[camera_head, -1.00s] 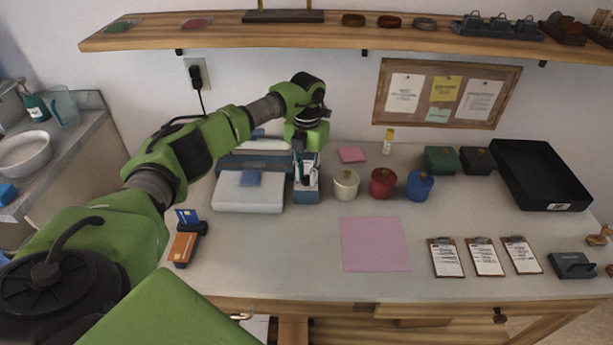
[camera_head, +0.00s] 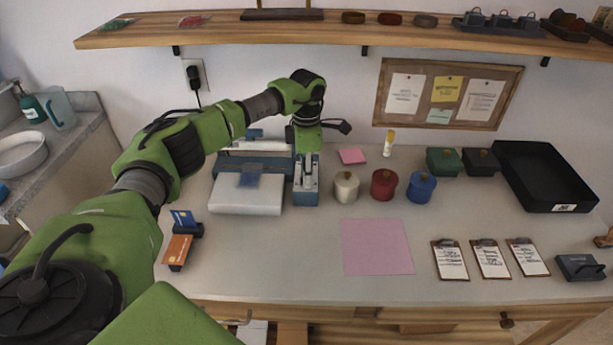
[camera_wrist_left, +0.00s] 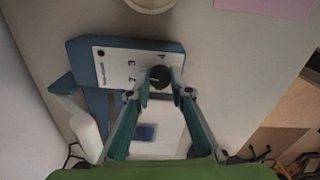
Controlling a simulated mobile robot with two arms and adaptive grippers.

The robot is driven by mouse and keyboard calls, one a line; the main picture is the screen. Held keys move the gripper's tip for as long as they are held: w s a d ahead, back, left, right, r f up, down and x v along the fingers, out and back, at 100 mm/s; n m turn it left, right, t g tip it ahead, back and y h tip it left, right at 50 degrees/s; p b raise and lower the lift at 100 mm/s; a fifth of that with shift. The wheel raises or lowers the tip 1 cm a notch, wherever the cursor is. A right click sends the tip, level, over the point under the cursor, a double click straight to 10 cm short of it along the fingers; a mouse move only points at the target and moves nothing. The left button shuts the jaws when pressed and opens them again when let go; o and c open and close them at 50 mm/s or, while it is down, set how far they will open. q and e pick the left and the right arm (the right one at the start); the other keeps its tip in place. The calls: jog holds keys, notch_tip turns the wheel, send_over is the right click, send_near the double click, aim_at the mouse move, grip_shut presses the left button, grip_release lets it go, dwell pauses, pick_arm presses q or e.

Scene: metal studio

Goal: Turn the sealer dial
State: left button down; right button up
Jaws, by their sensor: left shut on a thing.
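The sealer is a blue and white machine (camera_head: 247,198) standing at the back left of the table. Its blue end block with a pale control face (camera_head: 306,197) is at its right; in the left wrist view this face (camera_wrist_left: 115,68) carries printed numbers. The black round dial (camera_wrist_left: 159,73) sits on that face. My left gripper (camera_wrist_left: 161,84) reaches down from above and is shut on the dial, a teal finger at each side. In the head view my left gripper (camera_head: 308,172) is over the end block and hides the dial. My right gripper is not in view.
White (camera_head: 346,187), red (camera_head: 383,185) and blue (camera_head: 420,187) lidded pots stand close to the right of the sealer. A card holder (camera_head: 180,245) is in front at the left. A shelf (camera_head: 340,32) runs above the table. The pink sheet (camera_head: 377,247) lies flat.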

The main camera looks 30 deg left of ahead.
pick_arm(q)
jog(key=shift+m+b, duration=0.35)
jog(key=shift+m, duration=1.65)
jog(key=c, duration=1.8)
grip_release()
notch_tip(320, 180, up, 12)
jog(key=shift+r, duration=0.1)
